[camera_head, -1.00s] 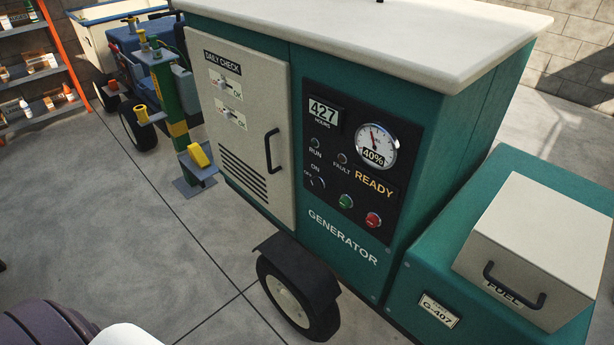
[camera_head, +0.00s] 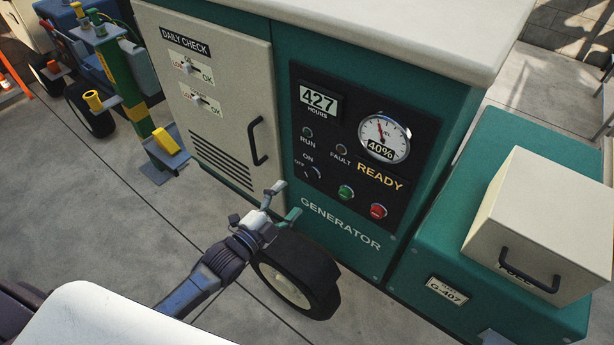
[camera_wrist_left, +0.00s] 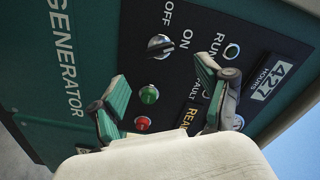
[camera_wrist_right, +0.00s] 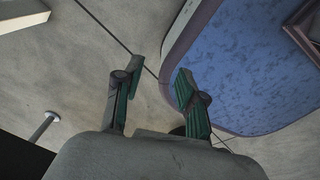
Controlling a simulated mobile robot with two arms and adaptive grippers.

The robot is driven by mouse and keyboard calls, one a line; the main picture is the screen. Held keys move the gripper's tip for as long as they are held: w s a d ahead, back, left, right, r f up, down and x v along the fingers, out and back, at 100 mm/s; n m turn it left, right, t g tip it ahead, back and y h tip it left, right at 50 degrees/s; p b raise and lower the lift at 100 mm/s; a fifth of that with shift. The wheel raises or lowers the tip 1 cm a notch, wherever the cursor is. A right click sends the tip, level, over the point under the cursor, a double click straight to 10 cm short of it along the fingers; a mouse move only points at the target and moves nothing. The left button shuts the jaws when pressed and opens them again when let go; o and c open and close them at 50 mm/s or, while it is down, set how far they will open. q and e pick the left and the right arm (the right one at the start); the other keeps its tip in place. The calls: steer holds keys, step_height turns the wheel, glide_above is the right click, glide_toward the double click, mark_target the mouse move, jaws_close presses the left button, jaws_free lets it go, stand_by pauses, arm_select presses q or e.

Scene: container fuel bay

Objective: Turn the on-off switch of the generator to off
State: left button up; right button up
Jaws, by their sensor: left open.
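The on-off switch (camera_head: 316,172) is a small dark round knob on the generator's black panel (camera_head: 335,95). ON is printed above it and OFF to its left. My left gripper (camera_head: 287,200) is open and empty, below and left of the switch in the head view, apart from the panel. In the left wrist view its fingers (camera_wrist_left: 162,72) are spread before the panel. My right gripper (camera_wrist_right: 160,72) is open and empty above the floor, outside the head view.
A green button (camera_head: 346,192) and a red button (camera_head: 378,211) sit right of the switch. A door handle (camera_head: 257,141) juts out at left. The wheel (camera_head: 298,272) is under my left gripper. The fuel box (camera_head: 545,220) stands at right.

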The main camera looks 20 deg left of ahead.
mark_target(308, 179)
arm_select(q)
steer(key=x, duration=0.8)
steer(key=shift+w+f, duration=0.15)
steer(key=shift+w, duration=0.2)
steer(key=c, duration=1.2)
steer(key=shift+o, duration=0.2)
steer(key=shift+n, duration=0.4)
steer(key=n, duration=0.5)
steer(key=shift+n+p, duration=0.3)
steer(key=shift+p, duration=0.1)
steer(key=n, duration=0.5)
steer(key=shift+d, duration=0.1)
steer(key=shift+n, duration=0.4)
steer(key=o, duration=1.2)
steer(key=shift+c, duration=0.2)
